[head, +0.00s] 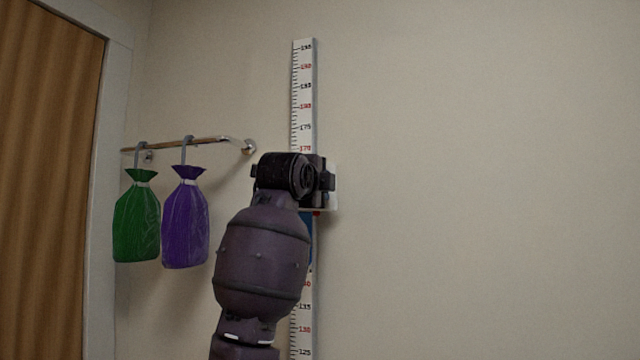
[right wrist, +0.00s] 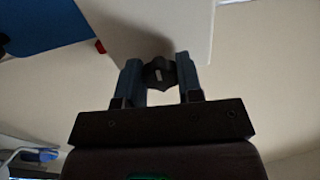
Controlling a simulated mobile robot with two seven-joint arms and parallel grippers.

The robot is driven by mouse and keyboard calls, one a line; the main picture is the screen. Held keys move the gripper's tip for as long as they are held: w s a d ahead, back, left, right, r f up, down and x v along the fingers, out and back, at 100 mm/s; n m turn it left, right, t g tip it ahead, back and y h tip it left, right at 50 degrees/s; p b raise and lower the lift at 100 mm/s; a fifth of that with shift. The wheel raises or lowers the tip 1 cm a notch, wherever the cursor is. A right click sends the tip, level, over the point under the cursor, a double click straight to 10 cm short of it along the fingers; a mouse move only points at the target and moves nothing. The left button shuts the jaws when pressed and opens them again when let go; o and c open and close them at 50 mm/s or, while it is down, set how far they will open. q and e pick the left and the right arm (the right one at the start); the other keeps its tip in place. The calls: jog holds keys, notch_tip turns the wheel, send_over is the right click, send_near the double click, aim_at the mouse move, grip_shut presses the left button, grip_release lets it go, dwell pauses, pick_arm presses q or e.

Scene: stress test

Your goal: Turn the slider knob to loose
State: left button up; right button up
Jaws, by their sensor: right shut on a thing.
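The slider knob (right wrist: 160,72) is a small dark lobed knob with a pale mark on it, seen in the right wrist view. My right gripper (right wrist: 158,78) is shut on it, with one finger on each side. The knob sits by the white slider plate (right wrist: 175,25). In the head view a strip of the slider plate (head: 333,190) shows beside my right gripper (head: 322,180), on the height scale (head: 303,90) on the wall. There my wrist hides the knob and most of the slider. Which setting the knob is at cannot be told. My left gripper is not in view.
A green bag (head: 137,220) and a purple bag (head: 185,220) hang from a metal rail (head: 200,142) left of my right arm. A brown curtain or door (head: 45,180) is at the far left. The wall right of the scale is clear.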

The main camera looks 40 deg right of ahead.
jog(key=shift+n, duration=0.3)
jog(key=o, duration=0.9)
jog(key=shift+a, duration=0.1)
jog(key=b+v, duration=0.2)
jog(key=v, duration=0.8)
jog(key=shift+s+a, duration=0.2)
jog(key=shift+a, duration=0.1)
